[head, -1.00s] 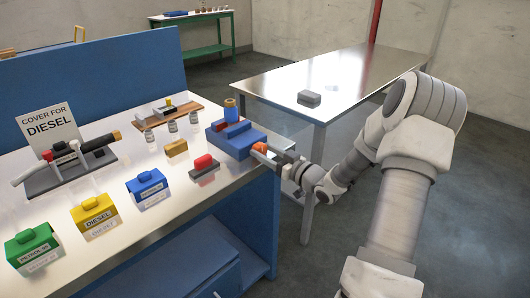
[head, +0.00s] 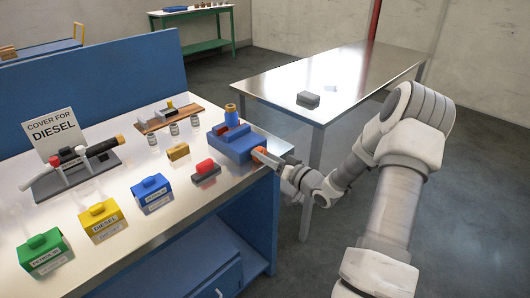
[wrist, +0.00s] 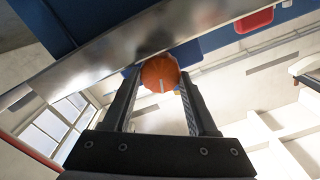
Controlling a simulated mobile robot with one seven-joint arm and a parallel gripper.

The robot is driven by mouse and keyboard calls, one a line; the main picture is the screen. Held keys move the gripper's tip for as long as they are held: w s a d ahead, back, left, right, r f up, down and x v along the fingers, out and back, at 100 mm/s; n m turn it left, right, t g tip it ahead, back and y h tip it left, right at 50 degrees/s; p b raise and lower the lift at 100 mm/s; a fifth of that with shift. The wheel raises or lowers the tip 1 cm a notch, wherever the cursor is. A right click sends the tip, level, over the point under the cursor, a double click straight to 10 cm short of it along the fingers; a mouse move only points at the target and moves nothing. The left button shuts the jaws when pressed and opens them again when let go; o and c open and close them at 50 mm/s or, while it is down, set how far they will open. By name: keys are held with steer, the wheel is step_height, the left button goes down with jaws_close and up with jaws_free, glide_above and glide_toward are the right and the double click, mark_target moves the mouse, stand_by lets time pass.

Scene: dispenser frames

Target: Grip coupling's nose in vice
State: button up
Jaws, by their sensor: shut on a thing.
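The blue vice (head: 232,146) sits at the right front corner of the bench. The coupling (head: 231,113), a small orange-brown piece with a dark band, stands upright at the vice's top; I cannot tell whether the jaws touch its nose. An orange handle (head: 266,157) sticks out from the vice's right side. My gripper (head: 279,164) is shut on this handle, just off the bench edge. In the wrist view the handle's rounded orange end (wrist: 158,73) sits between my two fingers (wrist: 160,85), close to the bench edge.
The bench also holds a red-topped block (head: 206,170), a brass block (head: 178,152), and blue, yellow and green labelled covers (head: 151,192). A nozzle on a stand (head: 76,170) is at left. A steel table (head: 345,75) with a grey block (head: 308,99) stands behind my arm.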

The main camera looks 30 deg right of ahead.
steer(key=shift+m, duration=0.4)
steer(key=o, duration=1.4)
